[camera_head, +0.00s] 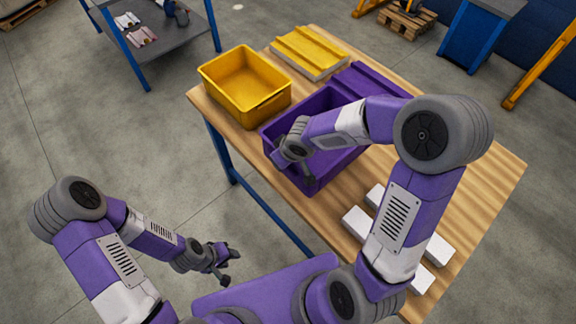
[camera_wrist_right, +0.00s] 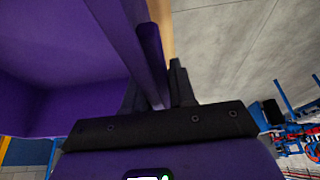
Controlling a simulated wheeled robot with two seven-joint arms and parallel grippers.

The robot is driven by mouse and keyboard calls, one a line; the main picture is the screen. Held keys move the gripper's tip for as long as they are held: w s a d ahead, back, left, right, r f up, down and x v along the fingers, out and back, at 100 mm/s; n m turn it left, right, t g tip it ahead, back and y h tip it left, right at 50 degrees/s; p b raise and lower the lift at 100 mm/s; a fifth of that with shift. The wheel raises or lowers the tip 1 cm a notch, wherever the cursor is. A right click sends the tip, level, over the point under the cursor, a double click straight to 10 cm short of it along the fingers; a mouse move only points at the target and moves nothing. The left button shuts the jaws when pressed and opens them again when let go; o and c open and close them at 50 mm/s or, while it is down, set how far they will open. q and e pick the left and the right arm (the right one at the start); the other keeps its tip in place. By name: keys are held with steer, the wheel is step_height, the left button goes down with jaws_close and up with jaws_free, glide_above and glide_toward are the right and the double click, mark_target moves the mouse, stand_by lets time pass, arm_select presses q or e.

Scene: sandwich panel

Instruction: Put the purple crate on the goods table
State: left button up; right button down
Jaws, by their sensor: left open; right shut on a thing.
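The purple crate (camera_head: 335,168) sits on the wooden table (camera_head: 478,190), near its left edge and beside the yellow crate. My right arm reaches over the crate. My right gripper (camera_head: 281,158) is at its near left wall, and the arm hides part of the inside. In the right wrist view the crate wall (camera_wrist_right: 60,55) runs down between the dark fingers (camera_wrist_right: 160,95), which are shut on it. My left gripper (camera_head: 225,265) is open and empty, low in front of the table and apart from it. Which table is the goods table cannot be told.
A yellow crate (camera_head: 246,85) stands left of the purple crate. A yellow lid on a white block (camera_head: 310,50) and a purple lid (camera_head: 368,80) lie behind. Several white blocks (camera_head: 357,222) lie at the front right. A grey table (camera_head: 165,45) stands far left, with floor between.

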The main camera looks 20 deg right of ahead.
mark_target(293, 169)
steer(key=shift+f+b, duration=1.3)
steer(key=shift+f, duration=1.45)
steer(key=c, duration=0.9)
jaws_free()
steer(key=shift+c, duration=0.2)
steer(key=p+v, duration=0.6)
steer(key=v, duration=0.6)
steer(key=shift+s, duration=0.15)
